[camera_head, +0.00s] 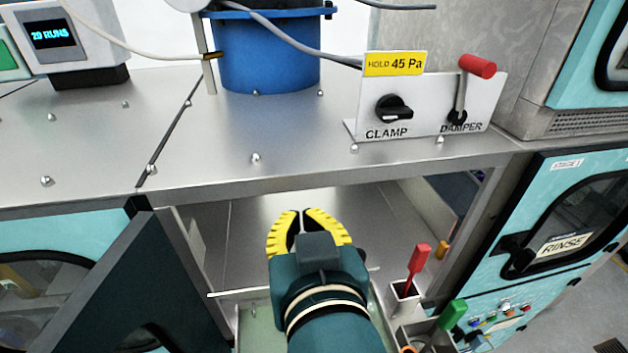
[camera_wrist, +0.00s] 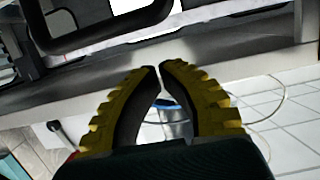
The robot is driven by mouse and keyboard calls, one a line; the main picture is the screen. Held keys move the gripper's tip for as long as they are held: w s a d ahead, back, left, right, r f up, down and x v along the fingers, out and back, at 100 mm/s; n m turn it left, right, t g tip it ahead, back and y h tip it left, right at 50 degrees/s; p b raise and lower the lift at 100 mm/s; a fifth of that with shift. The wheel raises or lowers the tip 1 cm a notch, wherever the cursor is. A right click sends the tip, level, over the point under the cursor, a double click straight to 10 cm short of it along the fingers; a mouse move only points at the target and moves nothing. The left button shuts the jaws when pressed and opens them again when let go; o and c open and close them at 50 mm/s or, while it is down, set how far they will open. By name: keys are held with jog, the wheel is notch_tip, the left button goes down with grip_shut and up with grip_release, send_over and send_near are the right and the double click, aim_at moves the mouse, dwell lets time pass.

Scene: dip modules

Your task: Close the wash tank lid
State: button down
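My gripper (camera_head: 302,212) has yellow, ribbed fingers and sits over the recess below the bench top in the head view. Its fingertips are almost together, with only a narrow gap and nothing between them. The wrist view also shows the gripper (camera_wrist: 158,68) with its tips close together and empty. No part is labelled as the wash tank or its lid. A dark panel (camera_head: 140,285) stands tilted at the lower left of the head view, apart from my gripper; I cannot tell whether it is the lid. A pale green tray or basin (camera_head: 262,325) lies partly hidden under my arm.
The bench top (camera_head: 200,150) carries a blue vessel (camera_head: 265,55) and a CLAMP and DAMPER panel (camera_head: 425,108) with a red-handled lever. Red (camera_head: 418,262) and green (camera_head: 452,314) handled tools stand right of my arm. A RINSE cabinet door (camera_head: 565,215) is at right.

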jog(key=shift+s+d+f, duration=0.1)
jog(key=shift+s+f, duration=0.1)
jog(key=shift+f, duration=0.55)
jog(key=shift+s+f, duration=0.2)
jog(key=shift+f, duration=0.55)
jog(key=shift+f, duration=0.1)
